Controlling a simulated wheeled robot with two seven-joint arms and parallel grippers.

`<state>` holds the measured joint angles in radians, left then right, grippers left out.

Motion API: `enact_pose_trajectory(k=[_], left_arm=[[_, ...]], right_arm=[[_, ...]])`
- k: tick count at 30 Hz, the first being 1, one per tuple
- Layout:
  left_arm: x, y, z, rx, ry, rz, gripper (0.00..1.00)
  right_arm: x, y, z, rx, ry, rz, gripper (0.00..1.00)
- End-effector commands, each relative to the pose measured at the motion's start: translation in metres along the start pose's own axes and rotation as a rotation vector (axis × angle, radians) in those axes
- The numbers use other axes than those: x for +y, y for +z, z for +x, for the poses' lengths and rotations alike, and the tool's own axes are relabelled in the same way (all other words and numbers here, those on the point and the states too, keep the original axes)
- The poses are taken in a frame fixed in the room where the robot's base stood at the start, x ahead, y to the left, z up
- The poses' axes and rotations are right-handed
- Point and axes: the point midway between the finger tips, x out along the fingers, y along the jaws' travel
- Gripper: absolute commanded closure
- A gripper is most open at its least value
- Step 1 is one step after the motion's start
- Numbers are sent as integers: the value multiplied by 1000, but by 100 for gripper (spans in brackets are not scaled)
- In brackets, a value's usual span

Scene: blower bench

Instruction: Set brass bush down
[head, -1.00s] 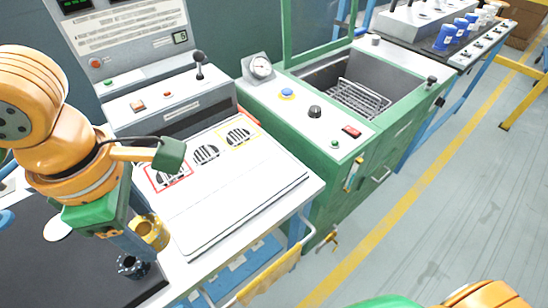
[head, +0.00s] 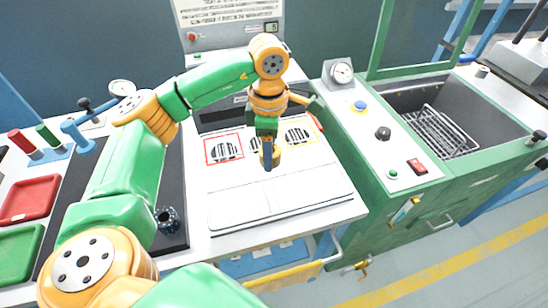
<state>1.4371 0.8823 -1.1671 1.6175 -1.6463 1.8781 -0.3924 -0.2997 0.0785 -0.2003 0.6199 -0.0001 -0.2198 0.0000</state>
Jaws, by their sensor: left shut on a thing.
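The brass bush (head: 277,154) is a short golden ring held at the tips of my left gripper (head: 267,160). The gripper is shut on it and points down over the white panel (head: 300,193) on the bench. The bush shows in front of the middle grille and left of the yellow-framed grille (head: 299,135). The fingers hide part of the bush and most of the middle grille. I cannot tell whether the bush touches the panel. The red-framed grille (head: 223,149) is empty on the left. My right gripper is out of view.
A dark toothed part (head: 168,219) stands on the black mat (head: 177,190). Red (head: 30,199) and green (head: 18,250) trays lie at left. A green machine with a wire basket (head: 440,131) stands at right. The front of the white panel is clear.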

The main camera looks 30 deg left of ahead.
Motion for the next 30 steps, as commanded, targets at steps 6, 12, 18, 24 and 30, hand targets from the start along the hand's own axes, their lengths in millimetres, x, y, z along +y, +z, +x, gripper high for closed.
enact_pose_trajectory(k=[6,12,18,24,30], left_arm=[[20,1,27,3,-3,0,100],[20,2,53,-1,2,2,100],[20,2,54,-2,2,2,100],[19,2,56,-1,1,2,18],[19,2,56,-1,1,2,15]], right_arm=[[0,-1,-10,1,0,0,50],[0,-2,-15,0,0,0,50],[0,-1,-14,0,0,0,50],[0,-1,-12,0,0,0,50],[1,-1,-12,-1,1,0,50]])
